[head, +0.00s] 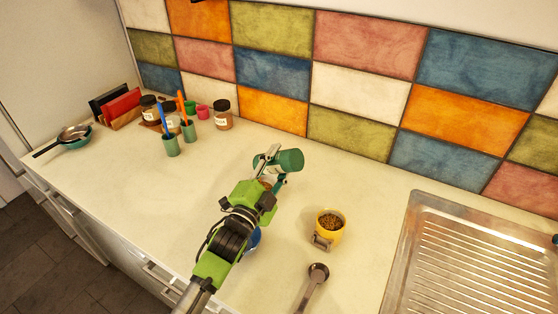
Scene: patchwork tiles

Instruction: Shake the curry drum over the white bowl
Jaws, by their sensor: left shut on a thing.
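My left gripper (274,170) is shut on the curry drum (291,160), a small container with a green end. The drum is held tipped on its side above the counter, its green end pointing right. The gripper hides much of its body, and I cannot read a label. I cannot make out a white bowl. A blue curved edge (256,240) shows beside my left arm, and the arm hides the rest of that thing. My right gripper is not in view.
A yellow mug (329,226) with brown contents and a dark scoop (318,273) stand right of my arm. A steel sink drainer (470,260) is at the right. Jars (222,114), green cups (188,131) and a pan (70,136) are at the back left. The left-middle counter is clear.

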